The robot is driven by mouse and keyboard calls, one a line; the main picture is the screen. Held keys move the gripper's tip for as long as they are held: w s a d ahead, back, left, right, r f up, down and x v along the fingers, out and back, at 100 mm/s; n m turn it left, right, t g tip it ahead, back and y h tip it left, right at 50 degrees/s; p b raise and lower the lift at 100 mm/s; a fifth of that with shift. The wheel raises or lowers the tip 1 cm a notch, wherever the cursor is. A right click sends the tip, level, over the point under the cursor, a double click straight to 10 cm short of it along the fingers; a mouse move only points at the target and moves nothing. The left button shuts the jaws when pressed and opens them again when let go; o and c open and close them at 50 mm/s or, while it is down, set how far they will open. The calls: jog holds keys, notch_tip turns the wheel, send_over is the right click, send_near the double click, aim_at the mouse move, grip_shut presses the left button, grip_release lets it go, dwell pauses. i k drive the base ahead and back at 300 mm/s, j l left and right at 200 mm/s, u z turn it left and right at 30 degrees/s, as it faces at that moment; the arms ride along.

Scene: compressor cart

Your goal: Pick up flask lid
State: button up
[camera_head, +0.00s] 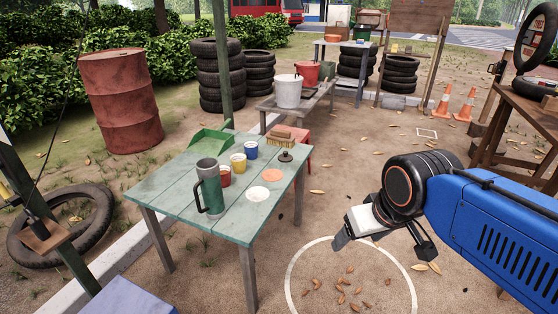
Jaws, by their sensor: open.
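A small dark round piece with a raised middle, which looks like the flask lid (286,157), lies near the right back edge of the green table (165,193). The tall green flask (210,187) with a grey top and a black handle stands upright near the table's front. My gripper (384,250) is open and empty, to the right of the table and apart from it. Its fingers point downward over the sandy ground, well to the right of and nearer than the lid.
Red (225,177), yellow (238,163) and blue (251,150) cups stand mid-table. An orange disc (271,175) and white disc (257,194) lie near its right edge. A brush (279,139) and green dustpan (211,140) are at the back. Ground right of the table is open.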

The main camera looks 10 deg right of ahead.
aim_at(285, 157)
jog(key=i+l, duration=1.45)
jog(key=i, duration=0.15)
